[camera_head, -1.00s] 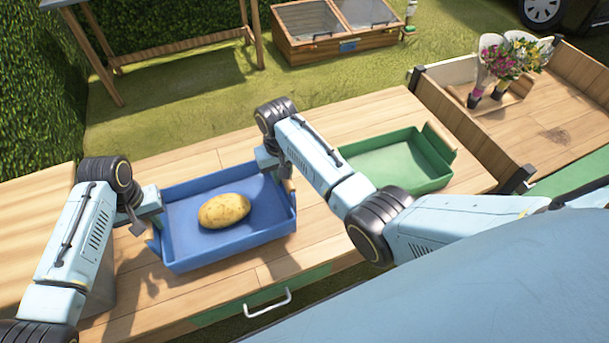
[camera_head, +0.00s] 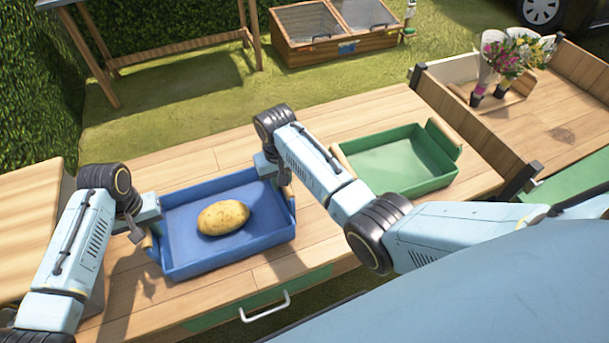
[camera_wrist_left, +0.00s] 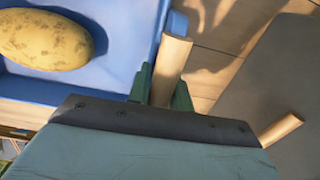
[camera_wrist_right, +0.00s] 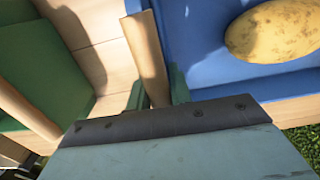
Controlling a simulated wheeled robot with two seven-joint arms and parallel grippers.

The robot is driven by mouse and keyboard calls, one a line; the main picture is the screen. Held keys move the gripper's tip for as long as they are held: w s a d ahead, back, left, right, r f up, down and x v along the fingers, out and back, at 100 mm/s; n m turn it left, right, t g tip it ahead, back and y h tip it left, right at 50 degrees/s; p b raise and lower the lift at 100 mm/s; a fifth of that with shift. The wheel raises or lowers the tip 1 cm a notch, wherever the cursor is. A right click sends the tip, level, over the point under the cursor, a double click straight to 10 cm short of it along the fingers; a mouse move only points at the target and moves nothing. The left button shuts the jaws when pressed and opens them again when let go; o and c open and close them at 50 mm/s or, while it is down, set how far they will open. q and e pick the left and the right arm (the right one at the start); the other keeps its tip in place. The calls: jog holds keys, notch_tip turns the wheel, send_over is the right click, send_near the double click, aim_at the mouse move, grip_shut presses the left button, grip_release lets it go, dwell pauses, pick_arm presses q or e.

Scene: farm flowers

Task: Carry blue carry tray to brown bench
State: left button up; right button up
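The blue carry tray (camera_head: 180,268) is over the wooden work table, with a potato (camera_head: 223,217) lying inside. It looks level; I cannot tell whether it touches the tabletop. My left gripper (camera_head: 146,238) is at the tray's left wooden handle, with fingers around this handle (camera_wrist_left: 172,65) in the left wrist view. My right gripper (camera_head: 283,180) is at the right handle, with fingers around that handle (camera_wrist_right: 147,60) in the right wrist view. Both look shut on their handles. A brown wooden surface (camera_head: 28,225) stands at the left, perhaps the brown bench.
A green tray (camera_head: 395,163) sits on the work table (camera_head: 225,290), right of my right gripper. A wooden cart (camera_head: 560,120) with flower bouquets (camera_head: 505,60) stands at right. A wooden frame box (camera_head: 335,40) and a table (camera_head: 165,45) stand on the grass behind.

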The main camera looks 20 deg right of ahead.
pick_arm(q)
jog(key=o, duration=0.4)
jog(key=shift+r, duration=0.1)
pick_arm(e)
jog(key=o, duration=0.4)
jog(key=shift+r, duration=0.1)
pick_arm(q)
notch_tip(320, 180, up, 12)
jog(key=shift+f, duration=0.25)
jog(key=shift+r, duration=0.2)
pick_arm(e)
jog(key=shift+r, duration=0.1)
notch_tip(320, 180, up, 12)
jog(key=shift+f, duration=0.1)
